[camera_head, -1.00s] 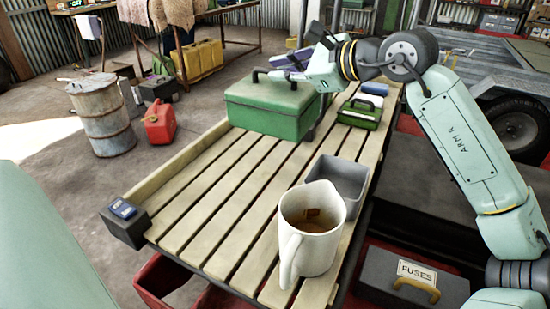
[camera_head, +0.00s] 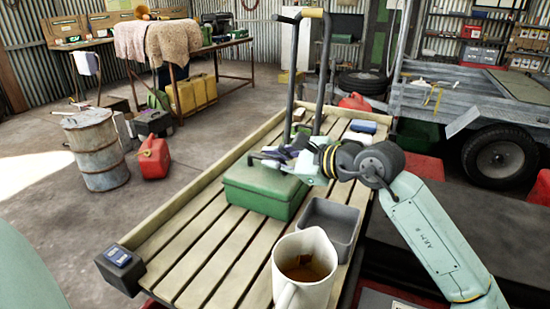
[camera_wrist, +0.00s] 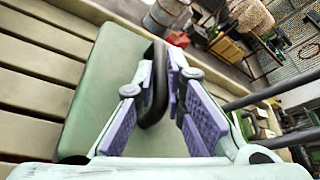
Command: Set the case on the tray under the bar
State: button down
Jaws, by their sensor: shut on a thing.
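The green case (camera_head: 258,190) has a black handle and sits over the wooden slats, left of the grey tub. My gripper (camera_head: 278,155) is at its top; in the wrist view the purple-padded fingers (camera_wrist: 172,105) close around the black handle (camera_wrist: 155,88). The case lid (camera_wrist: 105,90) lies over slats there. I cannot tell whether its base touches them. The slatted wooden tray (camera_head: 172,255) has a raised left edge. A dark upright bar frame (camera_head: 290,80) with a yellowish top rises behind the case, toward the far end. My gripper hides part of the slats.
A grey open tub (camera_head: 343,215) stands right of the case, with a white mug (camera_head: 305,285) of brown liquid in front. A blue item (camera_head: 362,126) lies at the far end. A black block (camera_head: 120,262) is on the near left corner. The near left slats are clear.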

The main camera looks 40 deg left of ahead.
jog(key=c, duration=1.7)
grip_release()
jog(key=shift+f, duration=0.1)
jog(key=shift+o, duration=0.2)
jog(key=b+v, duration=0.3)
jog(key=v, duration=0.9)
jog(key=shift+b, duration=0.35)
